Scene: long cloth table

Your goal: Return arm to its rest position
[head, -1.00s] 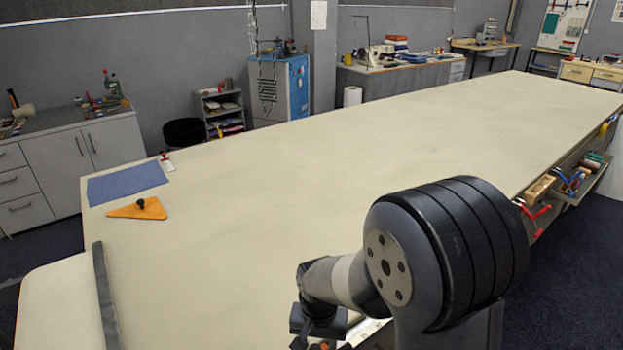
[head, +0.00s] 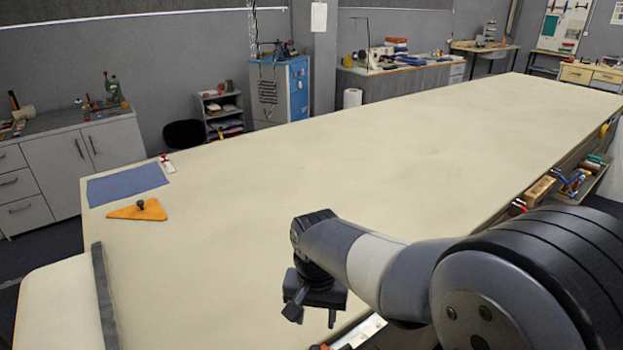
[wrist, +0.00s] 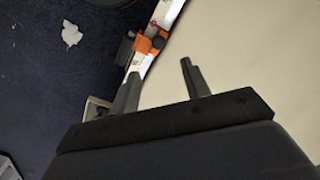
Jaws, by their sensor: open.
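My gripper (head: 314,318) hangs from my arm near the table's front edge in the head view, pointing down. In the wrist view my gripper (wrist: 158,82) shows two separated fingers with nothing between them. It is open and empty. The long cream cloth table (head: 300,195) lies under and beyond it. In the wrist view the table (wrist: 245,50) fills the upper right.
A blue cloth (head: 127,184) and an orange triangle with a dark knob (head: 137,210) lie at the table's left end. A dark strip (head: 104,298) lies at the left edge. An orange clamp-like item (wrist: 148,45) is at the table edge. The table's middle is clear.

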